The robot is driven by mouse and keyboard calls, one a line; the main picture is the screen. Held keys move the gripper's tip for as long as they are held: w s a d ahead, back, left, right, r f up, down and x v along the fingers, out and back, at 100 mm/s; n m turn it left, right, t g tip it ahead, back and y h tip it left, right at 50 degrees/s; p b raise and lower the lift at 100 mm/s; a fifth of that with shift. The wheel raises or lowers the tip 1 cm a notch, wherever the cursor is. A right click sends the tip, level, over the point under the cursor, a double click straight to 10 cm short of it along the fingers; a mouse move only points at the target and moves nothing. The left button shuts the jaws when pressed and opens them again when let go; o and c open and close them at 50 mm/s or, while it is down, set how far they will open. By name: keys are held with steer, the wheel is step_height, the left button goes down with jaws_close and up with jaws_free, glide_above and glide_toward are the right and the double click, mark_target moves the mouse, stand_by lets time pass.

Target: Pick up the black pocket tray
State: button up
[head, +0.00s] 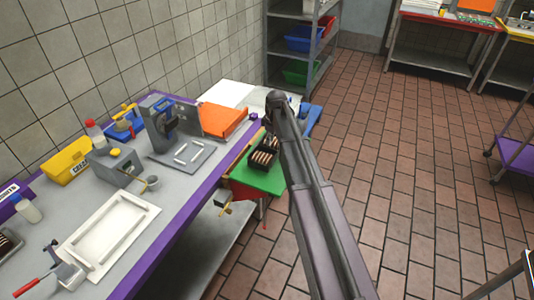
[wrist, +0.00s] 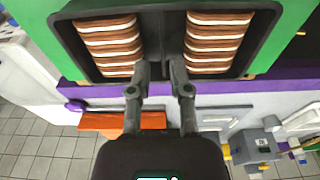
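The black pocket tray (wrist: 258,60) fills the top of the wrist view, with a stack of brown cream sandwiches (wrist: 108,43) on each side of its dark middle divider. In the head view the tray (head: 252,168) lies on the green surface at the table's far right end, partly covered by my arm. My gripper (wrist: 160,72) is at the tray's edge in line with the divider, fingers partly apart with a gap between the tips. Whether the fingertips touch the tray cannot be told. The gripper's fingers are not clear in the head view.
The grey table (head: 185,198) with a purple edge holds a white tray (head: 110,232), a yellow bin (head: 68,160), an orange block (head: 222,120) and a grey device (head: 160,118). A shelf rack (head: 290,50) stands behind.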

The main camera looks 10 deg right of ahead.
mark_target(268, 149)
steer(key=shift+f, duration=0.1)
steer(key=shift+w+a+f+b, duration=0.1)
steer(key=shift+a+f+b, duration=0.1)
steer(key=shift+f+b, duration=1.1)
steer(key=shift+w+a+f+b, duration=0.1)
steer(key=shift+a+f+b, duration=0.1)
steer(key=shift+f+b, duration=1.05)
steer(key=shift+r, duration=0.1)
jaws_close()
